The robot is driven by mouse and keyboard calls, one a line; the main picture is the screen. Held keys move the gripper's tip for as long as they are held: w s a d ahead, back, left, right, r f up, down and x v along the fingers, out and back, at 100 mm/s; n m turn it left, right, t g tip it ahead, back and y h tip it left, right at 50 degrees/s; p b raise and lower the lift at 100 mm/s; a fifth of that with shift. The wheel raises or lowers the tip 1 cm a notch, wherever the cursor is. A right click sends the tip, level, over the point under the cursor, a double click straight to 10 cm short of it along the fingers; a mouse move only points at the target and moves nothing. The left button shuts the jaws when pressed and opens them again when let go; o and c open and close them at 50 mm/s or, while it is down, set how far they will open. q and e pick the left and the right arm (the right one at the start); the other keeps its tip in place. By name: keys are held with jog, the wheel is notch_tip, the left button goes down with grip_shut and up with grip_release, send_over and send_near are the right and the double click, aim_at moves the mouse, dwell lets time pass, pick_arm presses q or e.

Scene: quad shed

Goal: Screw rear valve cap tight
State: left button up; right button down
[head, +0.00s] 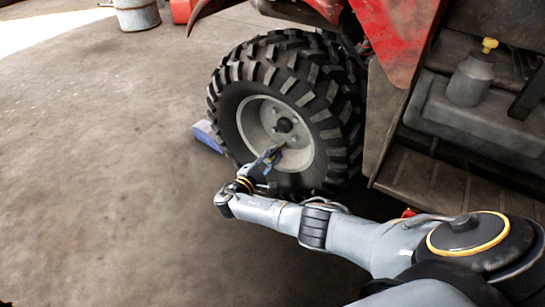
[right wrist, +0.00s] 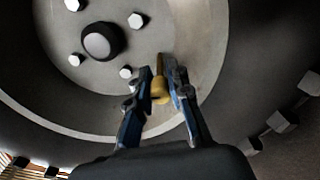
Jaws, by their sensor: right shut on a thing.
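The quad's wheel has a knobbly black tyre (head: 340,115) and a pale grey rim (head: 255,125) with a dark hub cap (head: 284,125). In the right wrist view a small brass-yellow valve cap (right wrist: 160,90) sits at the valve stem (right wrist: 160,64), low on the rim beside the bolts. My right gripper (head: 275,153) reaches to the lower part of the rim. Its two blue fingers also show in the right wrist view (right wrist: 160,86), shut on the cap from both sides. I cannot tell how far the cap is threaded. My left gripper is out of view.
A blue wheel chock (head: 206,136) lies against the tyre's left side. Red bodywork (head: 400,35) and a footwell (head: 450,190) are at the right. A metal bucket (head: 137,14) is at the back. The concrete floor at left is clear.

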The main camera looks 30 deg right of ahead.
jog(key=m+b, duration=0.1)
jog(key=m, duration=0.3)
jog(key=shift+s+f+m, duration=0.1)
jog(key=shift+m, duration=0.6)
jog(key=c, duration=1.2)
grip_release()
jog(key=v, duration=1.2)
